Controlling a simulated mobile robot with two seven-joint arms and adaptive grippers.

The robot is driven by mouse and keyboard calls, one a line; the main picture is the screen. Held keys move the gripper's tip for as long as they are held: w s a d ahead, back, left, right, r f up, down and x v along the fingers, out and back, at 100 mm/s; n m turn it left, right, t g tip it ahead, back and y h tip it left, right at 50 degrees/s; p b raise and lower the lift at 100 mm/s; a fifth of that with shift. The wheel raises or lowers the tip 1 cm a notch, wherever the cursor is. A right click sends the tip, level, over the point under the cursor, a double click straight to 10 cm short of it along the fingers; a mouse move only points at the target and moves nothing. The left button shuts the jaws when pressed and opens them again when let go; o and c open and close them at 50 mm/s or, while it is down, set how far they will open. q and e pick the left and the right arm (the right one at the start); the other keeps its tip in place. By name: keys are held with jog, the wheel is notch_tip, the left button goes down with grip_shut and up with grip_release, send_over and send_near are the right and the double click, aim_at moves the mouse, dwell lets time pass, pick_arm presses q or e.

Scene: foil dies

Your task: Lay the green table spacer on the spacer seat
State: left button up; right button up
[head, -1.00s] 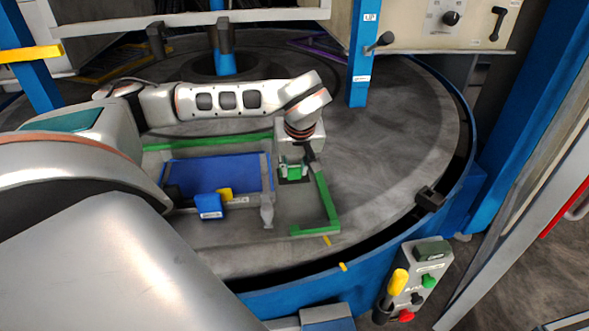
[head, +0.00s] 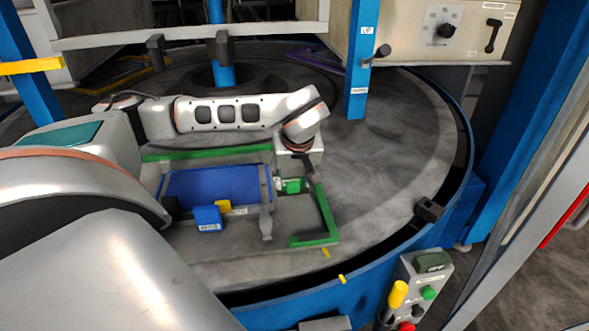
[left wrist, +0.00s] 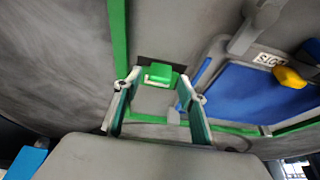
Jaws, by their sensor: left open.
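The green table spacer (left wrist: 159,73) is a small bright green block with a pale front edge. In the left wrist view it lies on or against a dark rectangular patch, probably the spacer seat (left wrist: 180,68), which the spacer partly covers. My left gripper (left wrist: 158,88) is open, with one finger on each side and gaps between them and the spacer. In the head view the spacer (head: 293,186) shows just below my left wrist, with the gripper (head: 284,182) partly hidden there. Whether it sits fully flat is hard to tell. My right gripper is not in view.
A green L-shaped strip (head: 328,212) borders the work area at the right and front. A blue plate (head: 212,187), a blue block (head: 207,218) and a grey clamp (head: 266,222) lie to the left. The round grey table is clear to the right. A control box (head: 420,285) stands in front.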

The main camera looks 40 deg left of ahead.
pick_arm(q)
jog(key=v, duration=1.1)
jog(key=shift+r+p, duration=0.35)
jog(key=shift+p, duration=0.05)
jog(key=shift+s, duration=0.15)
